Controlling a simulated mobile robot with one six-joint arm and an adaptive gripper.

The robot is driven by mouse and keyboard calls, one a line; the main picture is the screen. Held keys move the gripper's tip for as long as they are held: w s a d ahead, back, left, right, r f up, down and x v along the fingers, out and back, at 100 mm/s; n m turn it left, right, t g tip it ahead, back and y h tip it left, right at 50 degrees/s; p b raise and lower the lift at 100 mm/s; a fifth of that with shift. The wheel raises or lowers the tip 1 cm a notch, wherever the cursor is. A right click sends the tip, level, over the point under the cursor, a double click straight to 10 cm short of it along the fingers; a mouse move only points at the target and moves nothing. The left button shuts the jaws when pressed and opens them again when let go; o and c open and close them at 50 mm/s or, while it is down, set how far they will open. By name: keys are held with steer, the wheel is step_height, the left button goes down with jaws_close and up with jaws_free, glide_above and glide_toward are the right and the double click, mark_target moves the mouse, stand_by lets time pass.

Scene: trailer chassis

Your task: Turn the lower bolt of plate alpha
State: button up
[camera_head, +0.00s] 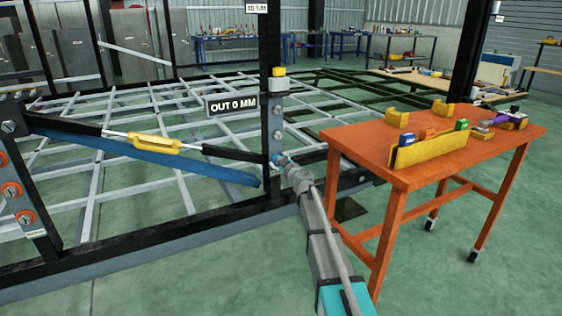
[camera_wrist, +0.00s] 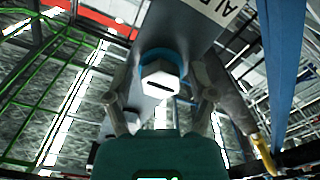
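Plate alpha (camera_head: 276,123) is a grey upright plate on the dark post in the head view; its label, partly cut off, shows in the wrist view (camera_wrist: 215,12). An upper bolt (camera_head: 277,110) and a middle bolt (camera_head: 277,135) sit on it. The lower bolt (camera_wrist: 160,78) has a pale hexagonal head with a dark slot and a blue ring behind it. My gripper (camera_wrist: 161,108) is in front of this bolt, with one finger to each side and visible gaps between fingers and head. In the head view, my gripper (camera_head: 283,166) partly hides the plate's lower end.
A blue bar (camera_head: 150,157) and a yellow turnbuckle (camera_head: 153,144) run left from the post. Another plate (camera_head: 20,190) with orange-ringed bolts stands far left. An orange table (camera_head: 430,175) with tools is close to the right of my arm. Green floor is open at front left.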

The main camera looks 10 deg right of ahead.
jaws_close()
steer(key=shift+d, duration=0.25)
steer(key=shift+a, duration=0.15)
